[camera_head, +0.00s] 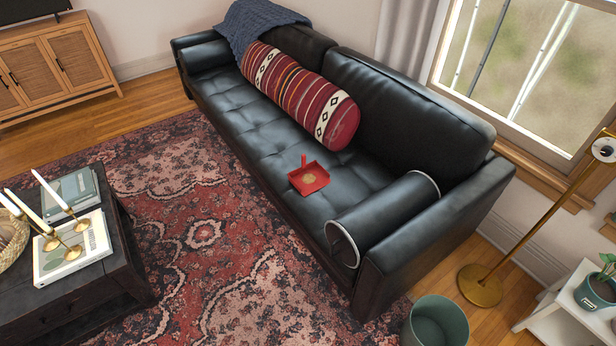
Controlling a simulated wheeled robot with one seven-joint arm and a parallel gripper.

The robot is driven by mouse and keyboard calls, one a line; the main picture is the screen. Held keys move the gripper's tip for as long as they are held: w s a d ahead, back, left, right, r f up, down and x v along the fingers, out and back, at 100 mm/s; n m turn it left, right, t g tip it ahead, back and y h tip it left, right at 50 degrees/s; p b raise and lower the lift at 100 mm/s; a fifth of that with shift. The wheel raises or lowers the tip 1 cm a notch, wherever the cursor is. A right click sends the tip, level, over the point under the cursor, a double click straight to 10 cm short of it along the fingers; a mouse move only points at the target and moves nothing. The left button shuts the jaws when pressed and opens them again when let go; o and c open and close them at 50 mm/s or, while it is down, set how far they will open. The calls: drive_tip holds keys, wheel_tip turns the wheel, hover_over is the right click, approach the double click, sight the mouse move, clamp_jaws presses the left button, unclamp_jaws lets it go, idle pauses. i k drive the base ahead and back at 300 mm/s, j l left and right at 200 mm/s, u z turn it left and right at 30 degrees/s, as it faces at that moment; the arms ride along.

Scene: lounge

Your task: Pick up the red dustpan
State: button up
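The red dustpan (309,178) lies on the seat of the black leather sofa (262,150), near the seat's front edge and right of the middle. Its short handle points up and back in the picture. A small tan round patch or thing shows in its pan; I cannot tell what it is. Nothing covers the dustpan. My gripper is not in view.
A striped red bolster (300,92) and a black bolster (383,216) lie on the sofa either side of the dustpan. A dark coffee table (70,296) with candles stands left. Patterned rug (205,235) lies open between. A green bin (436,322) and brass lamp (480,285) stand right.

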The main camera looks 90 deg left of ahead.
sight(311, 177)
drive_tip(key=u, duration=3.15)
drive_tip(key=z, duration=1.4)
drive_tip(key=u, duration=1.4)
drive_tip(key=i+j, duration=0.25)
drive_tip(key=i, duration=0.15)
drive_tip(key=i+j, duration=0.3)
drive_tip(key=i+u, duration=0.05)
drive_tip(key=i, duration=0.05)
